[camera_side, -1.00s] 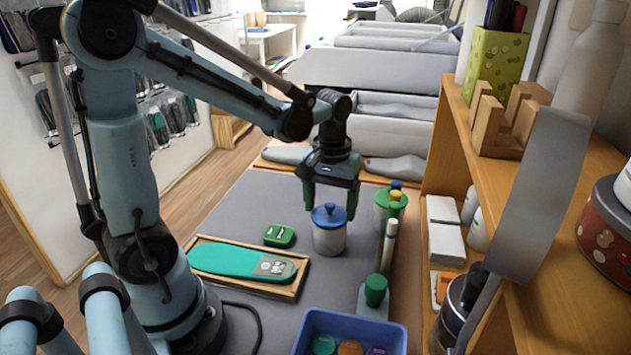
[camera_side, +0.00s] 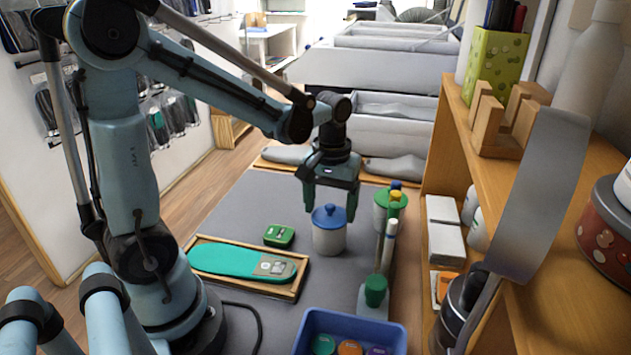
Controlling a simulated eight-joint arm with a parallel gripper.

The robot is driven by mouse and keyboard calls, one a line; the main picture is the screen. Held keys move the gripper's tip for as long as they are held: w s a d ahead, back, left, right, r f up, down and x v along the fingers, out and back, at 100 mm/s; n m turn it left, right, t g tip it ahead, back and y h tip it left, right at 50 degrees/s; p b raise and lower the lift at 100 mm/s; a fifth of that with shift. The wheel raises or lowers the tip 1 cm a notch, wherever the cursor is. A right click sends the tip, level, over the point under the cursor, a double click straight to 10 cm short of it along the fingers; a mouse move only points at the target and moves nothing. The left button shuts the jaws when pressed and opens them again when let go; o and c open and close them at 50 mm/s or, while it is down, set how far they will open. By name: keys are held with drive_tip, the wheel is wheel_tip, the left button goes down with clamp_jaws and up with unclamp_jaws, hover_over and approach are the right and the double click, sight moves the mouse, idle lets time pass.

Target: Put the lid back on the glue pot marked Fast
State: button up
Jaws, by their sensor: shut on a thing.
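A white glue pot (camera_side: 329,240) stands upright on the grey work mat. Its blue lid (camera_side: 329,219) with a round knob sits over the mouth, and no gap shows between them. My gripper (camera_side: 330,207) points down over this pot, one finger on each side of the blue lid, shut on it. A second pot (camera_side: 383,217) with a green lid (camera_side: 387,198) stands behind to the right, partly hidden by a stand. I cannot read a Fast mark on either pot.
A green insole (camera_side: 228,260) lies on a wooden tray (camera_side: 286,291) at left, with a small green box (camera_side: 279,235) behind it. A pole stand (camera_side: 373,300) is close right of the pot. A blue bin (camera_side: 311,321) is in front. A shelf (camera_side: 462,150) bounds the right.

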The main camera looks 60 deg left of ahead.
idle(0.4)
drive_tip(key=o, duration=0.9)
drive_tip(key=shift+o, duration=0.2)
drive_tip(key=shift+r, duration=2.45)
clamp_jaws()
drive_tip(key=shift+f, duration=0.25)
drive_tip(key=shift+f, duration=0.7)
